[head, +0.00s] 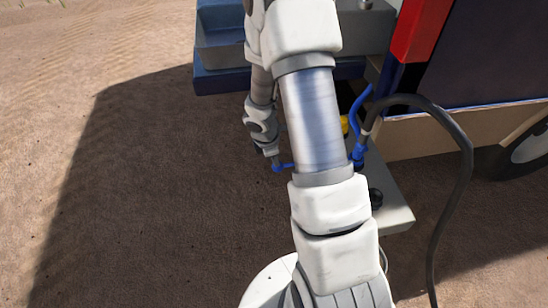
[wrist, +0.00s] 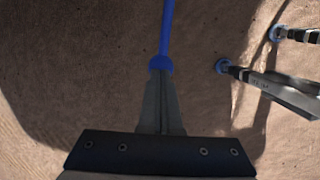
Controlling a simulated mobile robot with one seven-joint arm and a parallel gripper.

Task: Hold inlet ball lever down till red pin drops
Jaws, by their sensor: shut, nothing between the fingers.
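A blue lever ends in a round blue ball (head: 277,169) in the head view, low beside the machine. In the wrist view its blue rod (wrist: 167,25) runs up from the ball (wrist: 160,63). My gripper (head: 273,159) is shut and empty, its fingertips (wrist: 160,74) right at the ball; the ball's near side is hidden by them. I cannot tell whether they press on it or how far the lever is tilted. My arm hides the lever's other end in the head view. I cannot make out a red pin in either view.
Blue fittings (head: 357,153) and a thick black hose (head: 466,170) are right of my arm. A grey ledge (head: 398,205) carries a black knob (head: 375,199). Blue-ended black and grey parts (wrist: 222,66) lie right in the wrist view. Bare ground (head: 120,190) is open on the left.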

